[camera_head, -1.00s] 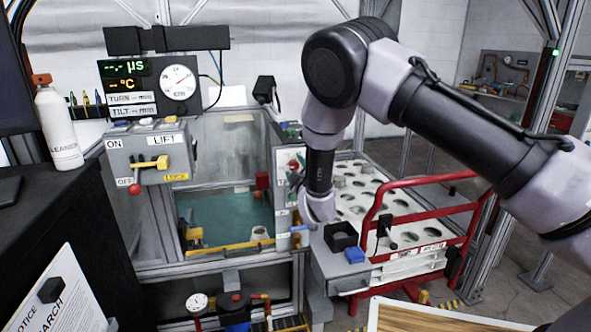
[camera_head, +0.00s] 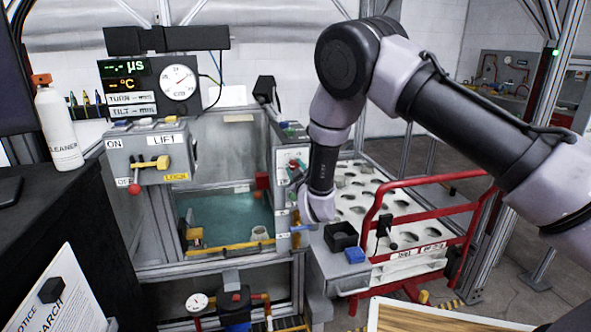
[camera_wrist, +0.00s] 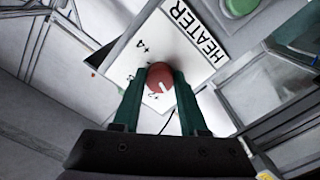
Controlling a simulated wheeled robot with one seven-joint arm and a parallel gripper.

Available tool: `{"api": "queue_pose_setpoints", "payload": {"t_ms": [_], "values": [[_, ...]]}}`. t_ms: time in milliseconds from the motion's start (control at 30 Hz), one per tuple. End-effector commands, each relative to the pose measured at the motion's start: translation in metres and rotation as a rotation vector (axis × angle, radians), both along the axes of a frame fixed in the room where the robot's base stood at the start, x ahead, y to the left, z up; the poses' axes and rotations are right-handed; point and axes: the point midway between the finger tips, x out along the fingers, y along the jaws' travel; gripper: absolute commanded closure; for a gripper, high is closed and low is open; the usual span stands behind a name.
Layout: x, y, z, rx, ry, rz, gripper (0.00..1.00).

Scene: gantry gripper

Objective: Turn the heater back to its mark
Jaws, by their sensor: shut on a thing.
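The heater knob (camera_wrist: 160,76) is a round red knob with a pale pointer line, on a white plate marked HEATER (camera_wrist: 188,42), in the wrist view. Marks "+4" and "+2" show on the plate; the pointer line slants to the lower right. My gripper (camera_wrist: 160,88) has its two green fingers on either side of the knob and is shut on it. In the head view my gripper is beside the control panel (camera_head: 283,190), with its fingertips and the knob largely hidden by the wrist.
A green button (camera_wrist: 240,6) is near the plate in the wrist view. In the head view a tank of teal water (camera_head: 225,215) lies left of my arm. A red-railed cart (camera_head: 425,185) with a white holed rack (camera_head: 375,205) stands to the right.

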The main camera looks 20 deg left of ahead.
Motion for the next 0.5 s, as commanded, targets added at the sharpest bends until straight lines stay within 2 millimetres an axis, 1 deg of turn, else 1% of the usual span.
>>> {"api": "queue_pose_setpoints", "payload": {"t_ms": [500], "values": [[0.0001, -0.0003, -0.0008, 0.399, 0.245, -0.001, 1.00]]}}
